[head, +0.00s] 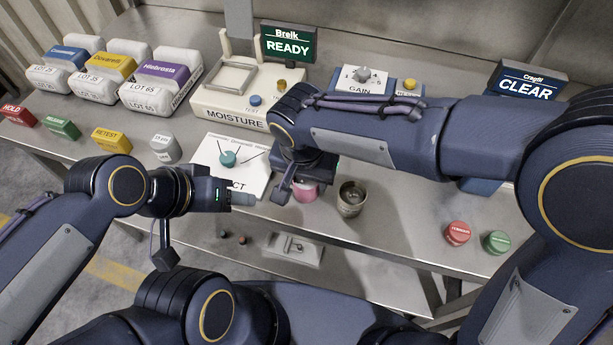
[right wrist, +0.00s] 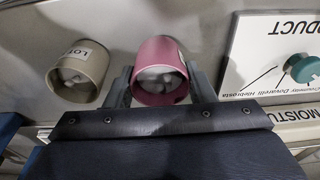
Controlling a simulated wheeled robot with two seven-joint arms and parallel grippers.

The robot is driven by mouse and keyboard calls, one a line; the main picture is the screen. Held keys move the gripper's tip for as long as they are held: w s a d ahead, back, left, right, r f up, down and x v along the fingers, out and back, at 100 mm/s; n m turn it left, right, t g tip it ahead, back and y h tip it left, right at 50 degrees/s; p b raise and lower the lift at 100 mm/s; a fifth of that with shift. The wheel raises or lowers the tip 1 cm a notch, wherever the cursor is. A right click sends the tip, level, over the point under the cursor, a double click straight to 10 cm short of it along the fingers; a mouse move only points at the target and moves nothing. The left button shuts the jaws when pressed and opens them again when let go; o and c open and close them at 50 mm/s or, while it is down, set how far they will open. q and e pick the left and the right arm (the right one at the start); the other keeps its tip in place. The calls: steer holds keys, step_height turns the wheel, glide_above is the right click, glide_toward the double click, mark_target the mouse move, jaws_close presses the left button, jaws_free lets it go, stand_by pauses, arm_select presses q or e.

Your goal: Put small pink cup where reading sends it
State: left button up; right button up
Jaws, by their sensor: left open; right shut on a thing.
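The small pink cup (head: 306,191) stands near the front of the metal table, partly hidden by my right gripper in the head view. In the right wrist view the pink cup (right wrist: 159,70) sits between the two fingers of my right gripper (right wrist: 160,88), which is shut on it. Pale contents show inside the cup. My left gripper (head: 243,199) is open and empty, in front of the product selector panel (head: 222,160). The moisture meter (head: 225,105) stands behind, with a display reading "Breik READY" (head: 288,46).
A beige cup (right wrist: 78,72) marked "LOT" stands beside the pink one, seen as a metallic cup (head: 351,198) in the head view. Labelled sacks (head: 160,80) stand at left back. HOLD (head: 17,114), green (head: 62,127) and RETEST (head: 111,139) blocks line the left. Red (head: 458,232) and green (head: 497,242) buttons are at right.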

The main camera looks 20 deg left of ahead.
steer(key=shift+f, duration=0.2)
steer(key=shift+f+b, duration=0.4)
steer(key=shift+b, duration=0.1)
steer(key=o, duration=1.2)
steer(key=shift+s+r+p, duration=0.1)
steer(key=shift+s+r, duration=0.1)
steer(key=shift+r, duration=1.1)
steer(key=shift+s+r+p, duration=0.1)
steer(key=shift+s+r, duration=0.1)
steer(key=shift+r, duration=1.1)
steer(key=shift+s+r+p, duration=0.1)
steer(key=shift+s+r, duration=0.1)
steer(key=shift+r, duration=1.1)
